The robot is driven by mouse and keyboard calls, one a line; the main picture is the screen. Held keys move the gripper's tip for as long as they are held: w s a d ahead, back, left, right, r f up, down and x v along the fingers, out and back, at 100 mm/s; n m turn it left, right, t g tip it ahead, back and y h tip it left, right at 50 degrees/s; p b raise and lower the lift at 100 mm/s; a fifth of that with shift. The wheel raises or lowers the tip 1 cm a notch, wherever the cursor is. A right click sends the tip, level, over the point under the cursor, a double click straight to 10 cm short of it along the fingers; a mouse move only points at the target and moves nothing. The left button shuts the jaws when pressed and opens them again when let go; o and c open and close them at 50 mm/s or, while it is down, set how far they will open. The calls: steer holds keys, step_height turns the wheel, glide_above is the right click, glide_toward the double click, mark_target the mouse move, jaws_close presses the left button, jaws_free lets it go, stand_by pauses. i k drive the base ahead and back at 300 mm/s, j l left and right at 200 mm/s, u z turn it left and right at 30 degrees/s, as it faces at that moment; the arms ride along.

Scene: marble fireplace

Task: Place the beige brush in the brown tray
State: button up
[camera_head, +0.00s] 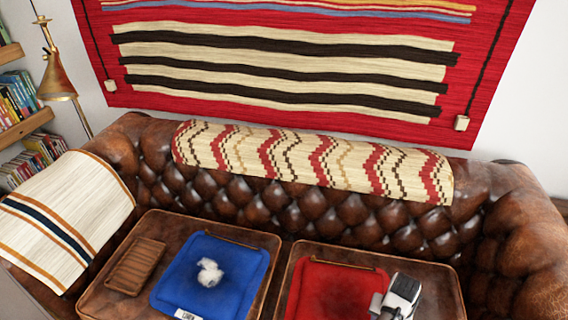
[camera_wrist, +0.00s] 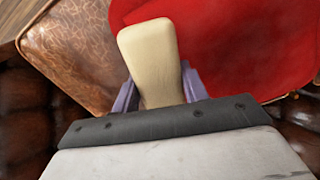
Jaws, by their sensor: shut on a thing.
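The beige brush (camera_wrist: 150,52) shows in the wrist view as a smooth, pale, blocky piece between the two purple fingers of my gripper (camera_wrist: 160,92). My gripper is shut on it. The brush lies over the red cloth in that view; I cannot tell whether it touches it. In the head view my gripper (camera_head: 378,306) is at the lower right, over the red cloth, and the brush cannot be made out there. The brown tray (camera_head: 136,267), small and ribbed, lies at the lower left of the head view, far to the left of my gripper, and looks empty.
A blue cloth (camera_head: 182,275) with a white crumpled thing (camera_head: 209,273) and a small label lies between the tray and the red cloth (camera_head: 325,292). Brown leather surfaces with raised edges carry them. A tufted leather sofa back (camera_head: 290,207) rises behind.

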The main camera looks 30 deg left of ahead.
mark_target(137, 265)
steer(key=k+j, duration=0.1)
steer(key=j, duration=0.5)
steer(key=k+j, duration=0.1)
steer(key=j, duration=0.45)
steer(key=k+j, duration=0.1)
steer(key=j, duration=0.5)
steer(key=k+j, duration=0.1)
steer(key=j, duration=0.45)
steer(key=k+j, duration=0.1)
steer(key=j, duration=0.5)
steer(key=k+j+u, duration=0.1)
steer(key=j, duration=0.45)
steer(key=i, duration=0.35)
